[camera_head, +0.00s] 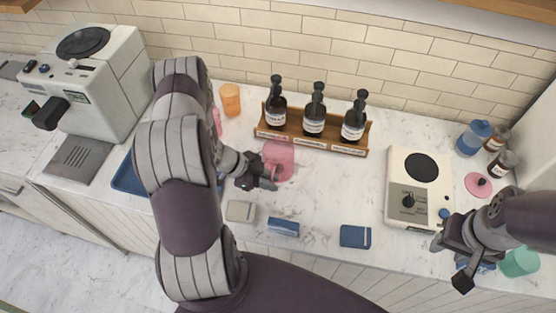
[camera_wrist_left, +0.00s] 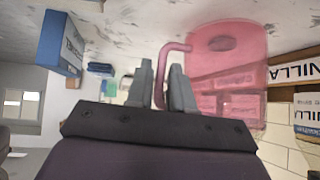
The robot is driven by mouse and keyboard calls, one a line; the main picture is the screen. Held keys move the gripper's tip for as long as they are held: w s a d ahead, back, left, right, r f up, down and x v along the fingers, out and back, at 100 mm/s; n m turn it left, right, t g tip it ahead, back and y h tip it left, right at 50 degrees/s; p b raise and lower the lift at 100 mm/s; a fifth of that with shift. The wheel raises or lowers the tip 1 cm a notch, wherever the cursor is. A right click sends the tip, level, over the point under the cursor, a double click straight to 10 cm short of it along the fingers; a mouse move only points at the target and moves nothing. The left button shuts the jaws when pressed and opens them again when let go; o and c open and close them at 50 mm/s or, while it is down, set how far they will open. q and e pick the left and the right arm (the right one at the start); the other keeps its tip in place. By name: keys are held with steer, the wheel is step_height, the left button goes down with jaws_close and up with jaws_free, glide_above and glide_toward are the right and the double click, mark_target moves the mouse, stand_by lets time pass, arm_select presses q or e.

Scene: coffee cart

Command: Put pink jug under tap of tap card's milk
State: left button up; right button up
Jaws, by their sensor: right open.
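The pink jug (camera_head: 279,160) is just in front of the bottle rack in the head view; I cannot tell whether it touches the counter. My left gripper (camera_head: 268,183) is at its near side. In the left wrist view the jug (camera_wrist_left: 228,65) is at the upper right, and its handle lies between the fingers (camera_wrist_left: 163,85), which close on it. Three dark pump bottles (camera_head: 314,122) stand in a wooden rack (camera_head: 338,147) with label cards. The wrist view shows "VANILLA" text; no milk label is readable. My right gripper (camera_head: 450,264) is open and empty at the right.
A coffee machine (camera_head: 90,75) stands at the left and an orange cup (camera_head: 230,99) behind my left arm. A white scale-like device (camera_head: 419,188) is at the right. A beige block (camera_head: 241,211) and blue boxes (camera_head: 355,236) lie along the front.

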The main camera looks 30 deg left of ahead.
arm_select(q)
steer(key=shift+w+d+f, duration=0.2)
steer(key=shift+d+f, duration=0.1)
steer(key=shift+f, duration=0.15)
jaws_close()
steer(key=shift+r, duration=0.1)
stand_by(1.0)
